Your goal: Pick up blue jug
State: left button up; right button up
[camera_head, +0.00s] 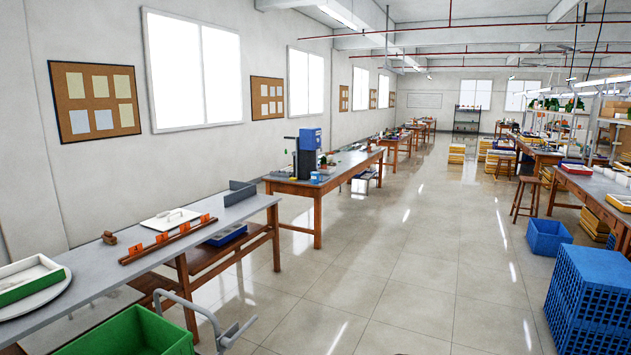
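I cannot make out a blue jug anywhere in this view. Neither of my grippers shows in the head view. A tall blue and dark machine (310,140) stands on the second bench along the left wall; its details are small at this distance.
A long grey bench (185,235) runs along the left wall. A green bin (130,335) and a grey tubular handle (205,312) are at the near left. Stacked blue crates (592,298) and a blue bin (547,238) stand at right. The tiled aisle floor (410,270) is clear.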

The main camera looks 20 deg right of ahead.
aim_at(314, 175)
jog(key=i+l+z, duration=0.3)
jog(key=i+l, duration=0.15)
jog(key=i+l+z, duration=0.25)
jog(key=i, duration=0.45)
jog(key=i+l+z, duration=0.3)
jog(key=i, duration=0.3)
jog(key=i+j+z, duration=0.1)
jog(key=i+z, duration=0.2)
jog(key=i, duration=1.3)
jog(key=i+u, duration=0.1)
jog(key=i, duration=0.9)
jog(key=i+l, duration=0.1)
jog(key=i, duration=0.9)
jog(key=i+l, duration=0.1)
jog(key=i, duration=0.9)
jog(key=i+u, duration=0.4)
jog(key=i+l+u, duration=0.2)
jog(key=u, duration=0.2)
jog(key=i+l+u, duration=0.25)
jog(key=u, duration=0.15)
jog(key=i+l+u, duration=0.5)
jog(key=l+u, duration=0.3)
jog(key=j, duration=0.05)
